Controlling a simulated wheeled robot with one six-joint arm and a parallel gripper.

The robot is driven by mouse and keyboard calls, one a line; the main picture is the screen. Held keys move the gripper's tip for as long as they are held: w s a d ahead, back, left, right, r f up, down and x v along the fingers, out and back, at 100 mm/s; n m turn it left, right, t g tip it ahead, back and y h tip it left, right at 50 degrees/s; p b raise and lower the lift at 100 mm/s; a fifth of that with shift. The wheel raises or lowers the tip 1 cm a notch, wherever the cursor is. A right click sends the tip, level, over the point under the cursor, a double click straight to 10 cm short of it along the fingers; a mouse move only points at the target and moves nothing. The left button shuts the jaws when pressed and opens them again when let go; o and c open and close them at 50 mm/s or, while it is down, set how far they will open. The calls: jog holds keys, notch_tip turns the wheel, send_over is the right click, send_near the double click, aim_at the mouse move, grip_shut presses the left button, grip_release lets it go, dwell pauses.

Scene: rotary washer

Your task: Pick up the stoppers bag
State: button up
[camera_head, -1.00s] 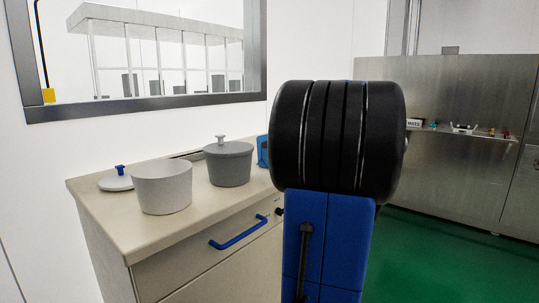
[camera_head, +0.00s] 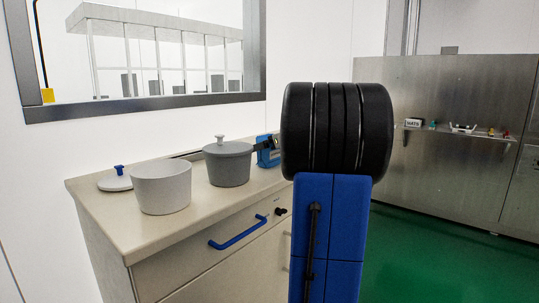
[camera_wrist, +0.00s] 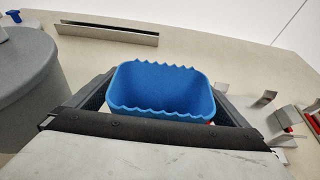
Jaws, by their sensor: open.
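A blue open-topped bag (camera_wrist: 160,88) with a wavy rim stands on the counter; I take it to be the stoppers bag. In the wrist view it lies between the two dark fingers of my gripper (camera_wrist: 162,100), which are open on either side of it. I cannot tell whether either finger touches it. In the head view the blue bag (camera_head: 266,156) shows at the back of the counter, partly hidden by my arm. A dark part of my gripper is beside it there.
A grey lidded pot (camera_head: 229,166) stands left of the bag, close by in the wrist view (camera_wrist: 28,85). A light open pot (camera_head: 162,188) and a loose lid (camera_head: 117,182) are farther left on the counter (camera_head: 205,212). Metal fittings (camera_wrist: 285,122) lie right of the bag.

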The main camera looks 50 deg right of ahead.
jog(key=shift+c, duration=0.3)
jog(key=c, duration=1)
jog(key=shift+c, duration=0.2)
jog(key=shift+r, duration=0.15)
